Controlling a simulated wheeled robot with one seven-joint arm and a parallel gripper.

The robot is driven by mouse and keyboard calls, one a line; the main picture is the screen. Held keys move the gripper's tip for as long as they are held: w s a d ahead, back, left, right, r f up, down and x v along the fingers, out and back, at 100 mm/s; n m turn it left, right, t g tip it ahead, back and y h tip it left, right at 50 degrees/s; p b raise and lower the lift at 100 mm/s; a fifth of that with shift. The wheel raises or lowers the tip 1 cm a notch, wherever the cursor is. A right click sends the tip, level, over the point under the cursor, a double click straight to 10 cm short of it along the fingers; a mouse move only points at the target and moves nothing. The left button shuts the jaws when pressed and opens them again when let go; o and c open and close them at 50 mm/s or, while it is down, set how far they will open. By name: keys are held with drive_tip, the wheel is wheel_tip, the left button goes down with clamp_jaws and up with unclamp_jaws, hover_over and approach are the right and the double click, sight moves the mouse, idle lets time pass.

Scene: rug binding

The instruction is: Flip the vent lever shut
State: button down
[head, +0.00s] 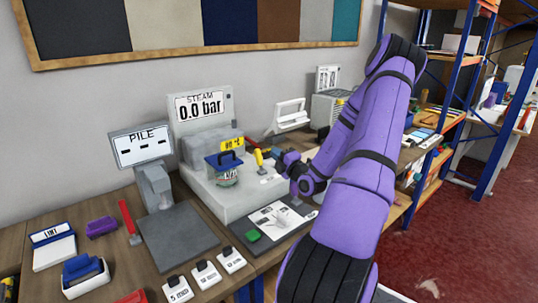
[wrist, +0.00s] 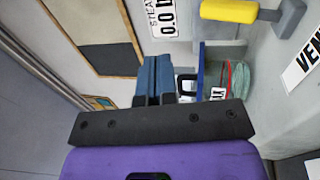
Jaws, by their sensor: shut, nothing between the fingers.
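The vent lever has a yellow grip (head: 259,157) and stands on the pale grey steam unit (head: 232,200), just left of my gripper. In the wrist view its yellow grip (wrist: 229,11) is at the top, on a grey arm, beside a partly cut-off VENT label (wrist: 304,62). My gripper (head: 275,153) is close to the lever in the head view. In the wrist view the dark blue fingers of my gripper (wrist: 153,78) are together and empty, below and left of the lever and apart from it.
A steam display (head: 200,105) reads 0.0 bar behind the unit. A blue-topped piece with a yellow tag (head: 224,160) sits left of the lever. A white-handled press (head: 290,117) stands behind. A dark mat with a sheet (head: 272,220) lies in front.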

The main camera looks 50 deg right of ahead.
drive_tip(key=shift+s+a+r, duration=0.15)
drive_tip(key=shift+s+r, duration=0.1)
drive_tip(key=shift+s, duration=0.35)
drive_tip(key=shift+s+a+r, duration=0.15)
drive_tip(key=shift+s+r, duration=0.05)
drive_tip(key=shift+s, duration=0.45)
drive_tip(key=shift+s+a+r, duration=0.15)
drive_tip(key=shift+s+r, duration=0.1)
drive_tip(key=shift+s, duration=0.35)
